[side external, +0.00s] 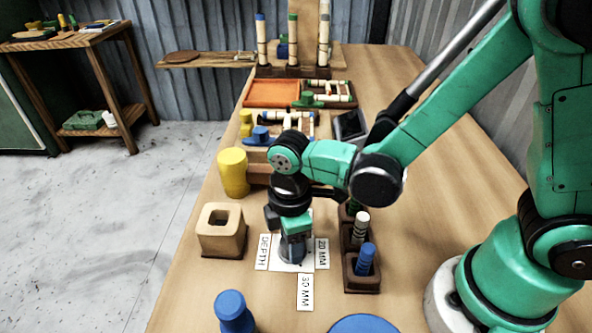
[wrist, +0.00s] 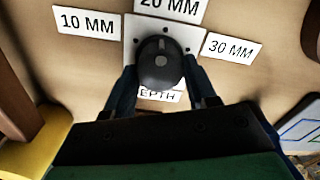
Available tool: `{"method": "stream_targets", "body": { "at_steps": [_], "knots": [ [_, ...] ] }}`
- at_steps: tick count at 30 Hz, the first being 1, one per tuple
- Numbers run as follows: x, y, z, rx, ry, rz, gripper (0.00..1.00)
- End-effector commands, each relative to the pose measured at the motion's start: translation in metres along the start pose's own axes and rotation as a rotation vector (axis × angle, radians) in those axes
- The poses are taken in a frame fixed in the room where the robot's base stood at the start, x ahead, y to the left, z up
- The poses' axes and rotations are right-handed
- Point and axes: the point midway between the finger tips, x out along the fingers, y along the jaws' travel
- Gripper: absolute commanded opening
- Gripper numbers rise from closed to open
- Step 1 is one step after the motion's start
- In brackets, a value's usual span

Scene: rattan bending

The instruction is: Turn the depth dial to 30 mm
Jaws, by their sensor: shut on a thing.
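The depth dial is a dark round knob (wrist: 158,72) on a white square plate (wrist: 135,35) in the wrist view. My gripper (wrist: 161,76) is shut on the knob, one finger on each side. In the side view my gripper (side external: 291,243) points down over the plate, largely hiding the knob; 30 MM (side external: 305,292) lies in front.
A wooden block with a square hole (side external: 221,243) stands left of the dial. A dark holder (side external: 361,284) with short pegs stands close on its right. A blue knob (side external: 233,312) and a blue disc (side external: 362,324) are at the front.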

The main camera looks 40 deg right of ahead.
Motion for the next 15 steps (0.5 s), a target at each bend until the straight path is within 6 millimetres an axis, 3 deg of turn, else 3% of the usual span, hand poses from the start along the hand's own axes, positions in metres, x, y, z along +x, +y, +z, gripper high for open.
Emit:
{"method": "stream_targets", "body": {
  "at_steps": [15],
  "knots": [
    [-0.0002, 0.0008, 0.0002, 0.49, 0.0, 0.0, 0.0]
  ]
}}
